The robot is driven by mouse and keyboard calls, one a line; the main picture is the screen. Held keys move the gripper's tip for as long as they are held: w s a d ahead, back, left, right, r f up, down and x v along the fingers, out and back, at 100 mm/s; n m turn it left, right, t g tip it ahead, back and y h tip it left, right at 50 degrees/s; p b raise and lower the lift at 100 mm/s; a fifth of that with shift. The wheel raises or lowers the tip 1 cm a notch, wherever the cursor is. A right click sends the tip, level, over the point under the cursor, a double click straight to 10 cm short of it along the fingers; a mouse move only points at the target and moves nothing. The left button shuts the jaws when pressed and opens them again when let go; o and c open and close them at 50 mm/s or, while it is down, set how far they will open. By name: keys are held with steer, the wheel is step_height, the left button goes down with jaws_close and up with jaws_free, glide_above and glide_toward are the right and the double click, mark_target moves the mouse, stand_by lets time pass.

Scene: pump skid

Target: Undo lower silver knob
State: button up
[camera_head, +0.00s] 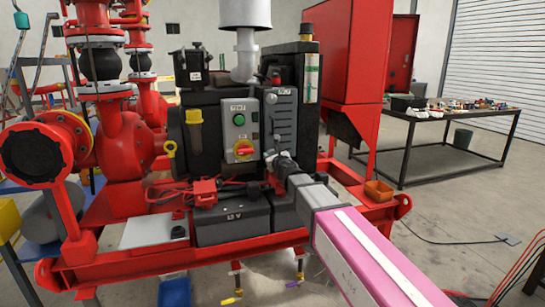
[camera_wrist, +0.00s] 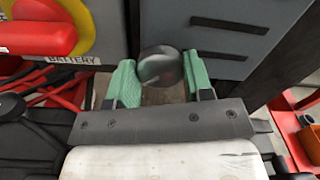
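The lower silver knob, round and dark grey, shows in the wrist view (camera_wrist: 162,66) in front of the grey panel (camera_wrist: 235,30). My gripper (camera_wrist: 162,80) has its two green-padded fingers apart, one on each side of the knob. The pads look very close to the knob's sides, but I cannot tell whether they press on it. In the head view my gripper (camera_head: 282,162) is at the lower end of the grey panel (camera_head: 281,115), and it hides the knob there. A small round silver part (camera_head: 271,98) sits higher on that panel.
A red rotary switch on yellow (camera_head: 243,150) is on the box left of the panel. A black battery (camera_head: 232,218) and red cables (camera_head: 205,190) lie below. An orange bin (camera_head: 379,190) stands on the red skid frame to the right. Open floor lies beyond.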

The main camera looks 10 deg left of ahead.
steer(key=m, duration=1)
steer(key=shift+d, duration=0.1)
stand_by(0.4)
steer(key=shift+m, duration=0.4)
steer(key=o, duration=0.9)
steer(key=shift+o, duration=0.2)
steer(key=v, duration=1)
steer(key=shift+s+d, duration=0.15)
steer(key=shift+s, duration=0.15)
